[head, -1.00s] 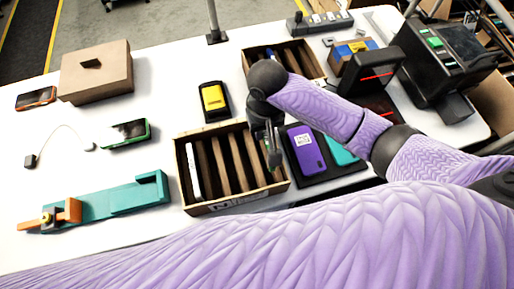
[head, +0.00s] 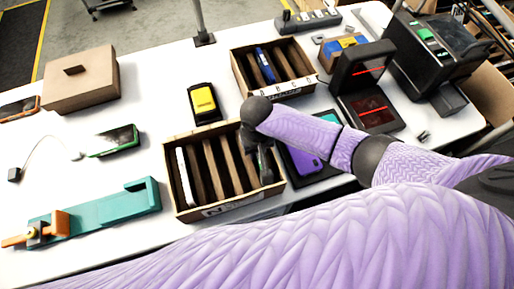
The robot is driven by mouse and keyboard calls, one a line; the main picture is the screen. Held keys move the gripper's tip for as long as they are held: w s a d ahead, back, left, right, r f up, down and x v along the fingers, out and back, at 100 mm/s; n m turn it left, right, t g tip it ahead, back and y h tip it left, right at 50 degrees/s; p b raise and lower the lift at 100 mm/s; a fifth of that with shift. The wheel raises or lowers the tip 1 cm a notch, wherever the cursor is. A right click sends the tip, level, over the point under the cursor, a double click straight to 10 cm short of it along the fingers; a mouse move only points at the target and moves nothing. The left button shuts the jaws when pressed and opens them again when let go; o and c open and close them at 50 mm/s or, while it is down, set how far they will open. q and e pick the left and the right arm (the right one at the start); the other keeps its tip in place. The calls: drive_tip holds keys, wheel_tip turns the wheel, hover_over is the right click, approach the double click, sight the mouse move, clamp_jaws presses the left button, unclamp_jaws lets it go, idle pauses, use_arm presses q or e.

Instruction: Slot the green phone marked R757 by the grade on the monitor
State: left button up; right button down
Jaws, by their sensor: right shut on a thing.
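My right gripper (head: 262,160) reaches down over the right end of the near divided carton (head: 178,209). It is shut on a thin thing that the arm and gripper mostly hide, so I cannot read its mark or colour. A pale phone stands in the left slot of that carton. The far divided carton (head: 240,80) holds a blue phone (head: 265,64). A green-edged phone (head: 114,141) lies on the table at left. A purple phone (head: 303,160) lies partly hidden right of the gripper. My left gripper is not in view.
A black machine with a small green screen (head: 420,30) stands at back right. Beside it is a black stand with red lights (head: 362,68). A yellow-faced device (head: 203,101), a brown box (head: 82,82) and a teal fixture (head: 100,211) stand left. Bare table lies between them.

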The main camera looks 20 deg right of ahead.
drive_tip(key=c, duration=0.6)
unclamp_jaws()
drive_tip(key=r+p, duration=0.2)
drive_tip(key=r, duration=0.7)
drive_tip(key=shift+a+r+p, duration=0.15)
drive_tip(key=shift+a+p, duration=0.05)
drive_tip(key=shift+p, duration=0.1)
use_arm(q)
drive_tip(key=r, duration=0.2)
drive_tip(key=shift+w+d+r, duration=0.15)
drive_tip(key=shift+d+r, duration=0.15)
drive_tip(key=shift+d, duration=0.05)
use_arm(e)
drive_tip(key=shift+r, duration=0.35)
